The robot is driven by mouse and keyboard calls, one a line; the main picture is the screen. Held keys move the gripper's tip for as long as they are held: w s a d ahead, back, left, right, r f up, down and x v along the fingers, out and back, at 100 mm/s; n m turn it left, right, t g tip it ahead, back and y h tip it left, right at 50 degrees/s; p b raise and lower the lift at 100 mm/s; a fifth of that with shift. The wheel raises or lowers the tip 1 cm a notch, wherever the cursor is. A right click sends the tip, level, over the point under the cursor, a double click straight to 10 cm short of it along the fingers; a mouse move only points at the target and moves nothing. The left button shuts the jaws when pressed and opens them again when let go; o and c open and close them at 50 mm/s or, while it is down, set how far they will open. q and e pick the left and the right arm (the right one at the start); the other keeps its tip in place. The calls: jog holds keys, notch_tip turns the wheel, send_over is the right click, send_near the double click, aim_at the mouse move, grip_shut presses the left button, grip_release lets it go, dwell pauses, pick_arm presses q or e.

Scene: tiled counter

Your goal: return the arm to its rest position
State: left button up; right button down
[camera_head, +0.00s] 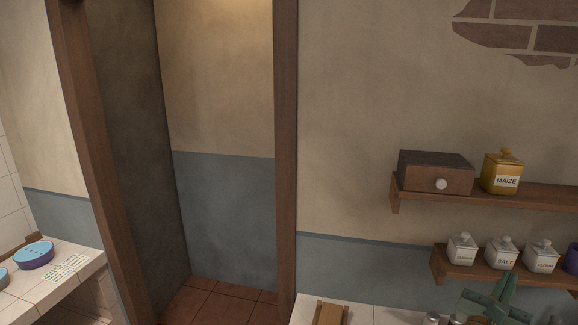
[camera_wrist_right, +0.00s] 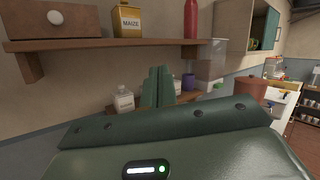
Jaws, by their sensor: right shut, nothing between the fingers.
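My right gripper (camera_head: 503,287) is green and shows at the bottom right of the head view, in front of the lower shelf. Its two fingers also show in the right wrist view (camera_wrist_right: 157,86), upright and close together, shut with nothing between them. Part of the lower shelf and its jars is hidden behind the gripper. My left gripper is not in view.
An upper shelf (camera_head: 540,198) bears a wooden box (camera_head: 420,178) and a yellow MAIZE jar (camera_head: 502,176). The lower shelf (camera_head: 455,270) bears several white jars, one a SALT jar (camera_head: 501,254). A tiled counter (camera_head: 380,316) lies below. A doorway opens left of centre.

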jog(key=a+r+n+t+y, duration=0.1)
jog(key=a+n+t+y, duration=1)
jog(key=n, duration=1.1)
jog(key=s+a+f+n+g+y, duration=0.4)
jog(key=a+f+n+g+y, duration=0.45)
jog(key=n, duration=0.65)
jog(key=s+d+f+n+g+h, duration=0.1)
jog(key=s+f+n+g+h, duration=0.3)
jog(key=s+f+n, duration=0.5)
jog(key=s+d+n+g+h, duration=0.3)
jog(key=s+d+n+g, duration=0.2)
jog(key=s+d, duration=0.2)
jog(key=s+a+f+g+y+b, duration=0.1)
jog(key=s+a+f+g+b, duration=0.35)
jog(key=f, duration=1.75)
jog(key=s+f+t+y+b, duration=0.15)
jog(key=f+b, duration=0.65)
jog(key=f, duration=1.3)
jog(key=s+f+m+g+y+b, duration=0.1)
jog(key=s+f+m+g+b, duration=0.2)
jog(key=s+f+b, duration=0.5)
jog(key=s+f, duration=1)
jog(key=f, duration=0.3)
jog(key=shift+s+f+m+y+b, duration=0.25)
jog(key=shift+f+m+y+b, duration=0.05)
jog(key=shift+f, duration=0.05)
